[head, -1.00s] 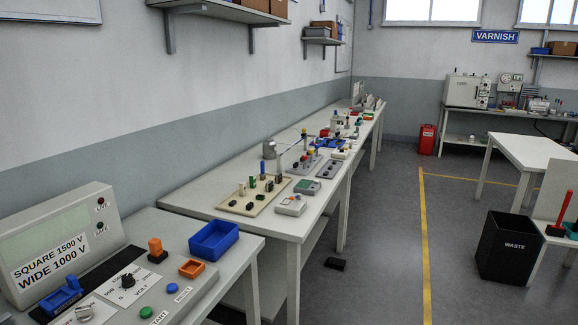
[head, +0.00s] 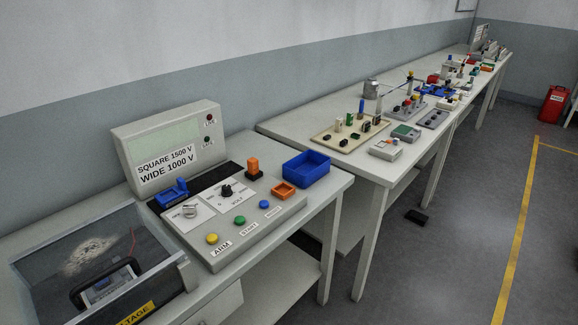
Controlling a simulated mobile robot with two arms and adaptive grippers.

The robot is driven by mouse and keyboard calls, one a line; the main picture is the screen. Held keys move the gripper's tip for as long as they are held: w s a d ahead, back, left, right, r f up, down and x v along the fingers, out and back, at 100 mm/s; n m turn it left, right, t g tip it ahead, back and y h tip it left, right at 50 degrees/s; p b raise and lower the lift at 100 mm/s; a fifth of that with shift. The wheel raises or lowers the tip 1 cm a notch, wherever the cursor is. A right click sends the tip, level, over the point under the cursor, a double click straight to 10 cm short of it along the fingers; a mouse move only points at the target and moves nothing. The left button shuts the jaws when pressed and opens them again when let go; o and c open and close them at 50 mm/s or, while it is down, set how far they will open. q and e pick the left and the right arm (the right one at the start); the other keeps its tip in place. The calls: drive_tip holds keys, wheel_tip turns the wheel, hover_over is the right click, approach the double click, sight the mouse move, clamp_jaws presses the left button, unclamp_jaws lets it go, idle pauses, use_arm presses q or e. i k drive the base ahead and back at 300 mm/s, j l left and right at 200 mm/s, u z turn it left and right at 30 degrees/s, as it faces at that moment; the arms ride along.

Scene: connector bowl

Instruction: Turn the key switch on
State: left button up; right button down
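The control console (head: 170,150) stands on the near bench against the wall, with the labels "SQUARE 1500 V" and "WIDE 1000 V". A silver knob on a white plate (head: 189,211), at the left of the sloped panel, looks like the key switch; its position is too small to read. To its right is a black VOLT dial (head: 226,190). Along the front edge are a yellow ARM button (head: 212,238), a green START button (head: 240,220) and a blue button (head: 264,204). Neither of my grippers is in view.
A blue holder (head: 172,193) sits left of the panel. An orange block (head: 254,168), orange tray (head: 284,190) and blue bin (head: 306,168) are at its right. A clear-topped box (head: 95,265) fills the lower left.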

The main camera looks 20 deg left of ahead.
sight(190, 211)
drive_tip(key=j+u, duration=0.1)
drive_tip(key=u, duration=1.15)
